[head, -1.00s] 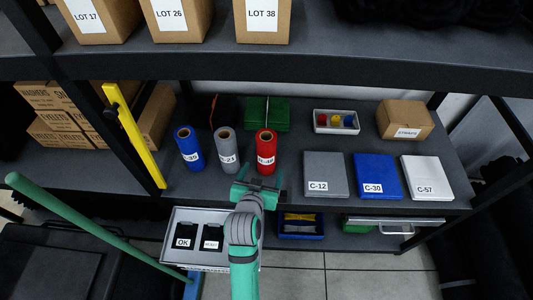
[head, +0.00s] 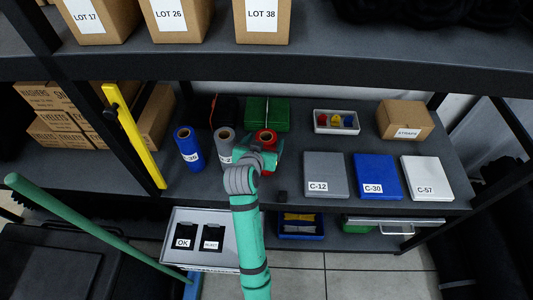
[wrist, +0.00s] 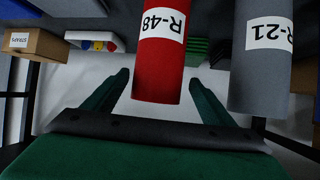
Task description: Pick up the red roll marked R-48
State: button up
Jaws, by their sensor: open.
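The red roll marked R-48 (head: 266,136) stands upright on the middle shelf, its lower part hidden behind my arm in the head view. In the wrist view, which shows it upside down, the red roll (wrist: 160,60) and its white label are clear. My gripper (wrist: 157,82) is open, with one green finger on either side of the roll's line. The roll's near end shows between the fingers, with gaps on both sides and nothing held. How deep it sits between them I cannot tell. In the head view my wrist hides most of the gripper.
The grey roll R-21 (wrist: 262,60) stands close beside the red one, near one finger. A blue roll (head: 187,148) is farther left. A green case (head: 267,113) lies behind. Flat grey, blue and white boxes are to the right. The upper shelf (head: 330,68) hangs overhead.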

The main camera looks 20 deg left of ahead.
jog(key=shift+x, duration=2.4)
jog(key=shift+d+r, duration=0.1)
jog(key=shift+d, duration=0.15)
jog(key=shift+c, duration=0.7)
jog(key=c, duration=1.5)
jog(key=shift+a, duration=0.1)
grip_shut()
jog(key=shift+r, duration=0.15)
